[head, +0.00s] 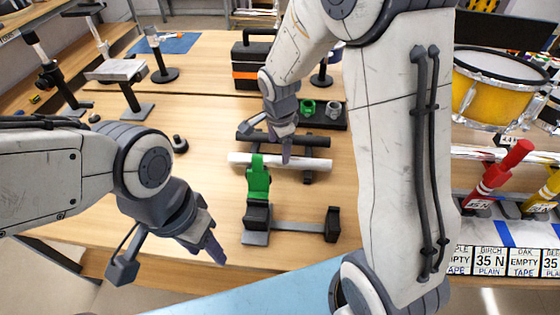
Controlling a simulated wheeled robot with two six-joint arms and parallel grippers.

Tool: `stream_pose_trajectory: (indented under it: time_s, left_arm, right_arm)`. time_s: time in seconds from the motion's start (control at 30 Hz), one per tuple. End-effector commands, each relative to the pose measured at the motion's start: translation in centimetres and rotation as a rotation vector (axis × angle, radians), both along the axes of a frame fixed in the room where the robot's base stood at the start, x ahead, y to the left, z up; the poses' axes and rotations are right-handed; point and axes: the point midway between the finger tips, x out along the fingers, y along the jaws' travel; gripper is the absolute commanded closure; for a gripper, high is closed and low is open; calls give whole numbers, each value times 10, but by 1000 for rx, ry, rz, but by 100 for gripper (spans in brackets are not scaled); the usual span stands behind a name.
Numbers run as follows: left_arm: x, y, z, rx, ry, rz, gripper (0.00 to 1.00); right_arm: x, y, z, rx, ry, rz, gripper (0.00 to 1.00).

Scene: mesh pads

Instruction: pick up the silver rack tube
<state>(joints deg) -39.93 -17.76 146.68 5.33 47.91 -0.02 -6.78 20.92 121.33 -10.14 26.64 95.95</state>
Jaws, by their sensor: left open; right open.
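A silver rack tube (312,164) lies roughly left to right across the middle of the wooden table, among dark rack bars (315,141). My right gripper (268,141) is open and empty, just above and behind the tube in the picture. One of its fingertips overlaps the tube's middle; I cannot tell whether they touch. My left gripper (170,258) is open and empty near the table's front edge, low and left of the tube.
A green clamp (257,182) on a dark metal stand is just in front of the tube. A black and orange toolbox (249,62) stands behind. Green and grey cups (307,107) sit on a dark tray.

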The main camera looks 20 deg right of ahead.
Motion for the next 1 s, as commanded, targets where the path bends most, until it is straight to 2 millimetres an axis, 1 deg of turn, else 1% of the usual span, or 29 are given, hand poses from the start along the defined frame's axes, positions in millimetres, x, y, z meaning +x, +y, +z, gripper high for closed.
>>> stream_pose_trajectory:
  time_s: [0.03, 0.1, 0.2, 0.33, 0.43, 0.63, 0.7, 0.87, 1.0]
  left_arm:
    - [0, 0, 0, 0, 0, 0, 50]
    - [0, 0, 0, 0, 0, 0, 50]
    - [0, 0, 0, 0, 0, 0, 50]
    - [0, 0, 0, 0, 0, 0, 50]
    - [0, 0, 1, 0, 0, 0, 50]
    - [0, 0, 5, 0, 0, 0, 50]
    - [0, 0, 5, 0, 0, 0, 50]
    - [0, 0, 8, 0, 0, 0, 50]
    - [0, 0, 17, 0, 0, 0, 50]
  right_arm:
    - [10, 4, -5, 15, -4, -104, 19]
    - [21, 8, -8, 37, -13, -244, 19]
    - [32, 12, -13, 60, -25, -397, 19]
    - [41, 15, -17, 78, -35, -515, 19]
    - [44, 15, -26, 82, -36, -549, 19]
    - [50, 11, -56, 82, -36, -554, 19]
    - [52, 11, -63, 84, -36, -553, 19]
    - [54, 9, -73, 84, -37, -552, 19]
    - [56, 5, -90, 83, -33, -553, 19]
